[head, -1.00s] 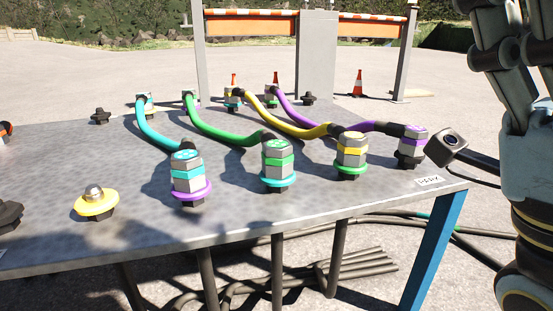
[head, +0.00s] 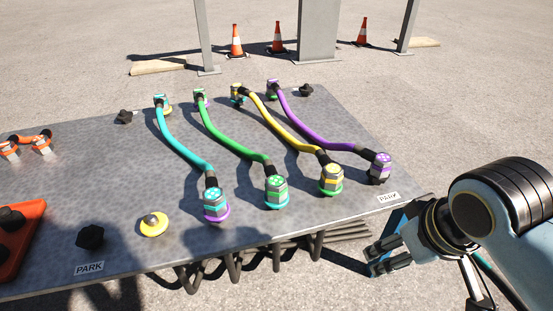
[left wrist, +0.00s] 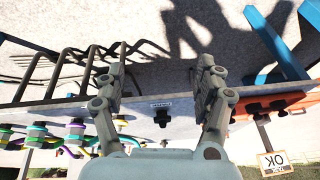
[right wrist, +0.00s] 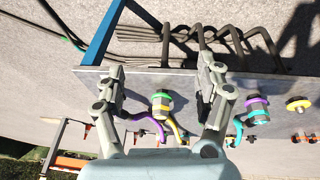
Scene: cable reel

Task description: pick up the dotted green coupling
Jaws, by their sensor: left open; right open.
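The green coupling (head: 276,190) stands upright at the front of the table, on a cyan ring, with a dotted top. A green hose (head: 228,142) runs from it to a far-end coupling (head: 199,97). My right gripper (head: 372,260) is open and empty, off the table's front right corner, well apart from the green coupling. In the right wrist view its fingers (right wrist: 162,68) straddle the view of the yellow coupling (right wrist: 162,101); a finger mostly hides the green one. My left gripper (left wrist: 160,65) is open and empty, facing a black plug (left wrist: 161,117).
The cyan coupling (head: 215,203) is left of the green one; the yellow (head: 331,178) and purple (head: 379,167) couplings are right. A yellow-ringed stub (head: 153,224), black knob (head: 90,236) and orange tray (head: 22,245) lie farther left. Bent bars (head: 230,262) show below the table edge.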

